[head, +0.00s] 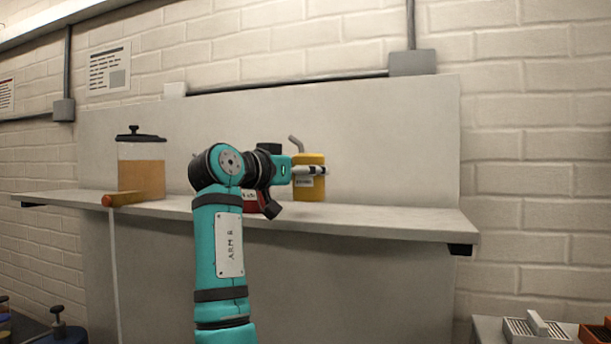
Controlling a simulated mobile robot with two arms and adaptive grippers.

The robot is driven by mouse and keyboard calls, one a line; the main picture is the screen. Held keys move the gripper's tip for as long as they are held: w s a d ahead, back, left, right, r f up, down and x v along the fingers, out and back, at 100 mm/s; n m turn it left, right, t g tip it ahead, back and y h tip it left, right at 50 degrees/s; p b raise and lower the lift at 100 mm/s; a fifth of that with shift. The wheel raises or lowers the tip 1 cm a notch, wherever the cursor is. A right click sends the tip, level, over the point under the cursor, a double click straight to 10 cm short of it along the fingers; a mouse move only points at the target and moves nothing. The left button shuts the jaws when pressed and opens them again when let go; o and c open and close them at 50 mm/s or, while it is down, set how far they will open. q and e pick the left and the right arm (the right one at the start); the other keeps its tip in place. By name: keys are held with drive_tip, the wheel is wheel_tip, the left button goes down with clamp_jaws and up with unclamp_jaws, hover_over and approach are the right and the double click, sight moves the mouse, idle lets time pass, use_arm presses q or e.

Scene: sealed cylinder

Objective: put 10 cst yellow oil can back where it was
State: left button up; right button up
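A yellow oil can (311,190) with a bent grey spout stands upright on the wall shelf (400,217), right of the middle. My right arm, marked "ARM R", reaches up to it. My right gripper (312,170) shows a pale finger with dark marks across the front of the can's upper part. Whether it touches the can, and whether it is open or shut, I cannot tell. The can's label is mostly hidden and too small to read. A red can (251,206) on the shelf is mostly hidden behind my arm. My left gripper is not in view.
A clear jar (141,178) of amber liquid with a black lid stands on the shelf's left part. The shelf right of the yellow can is clear. Trays (540,327) sit lower right.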

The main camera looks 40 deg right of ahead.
sight(298, 185)
wheel_tip(298, 185, down, 2)
drive_tip(key=shift+f+p, duration=0.1)
drive_tip(key=shift+p, duration=0.5)
drive_tip(key=shift+f, duration=0.35)
drive_tip(key=shift+f, duration=0.1)
drive_tip(key=o, duration=1.5)
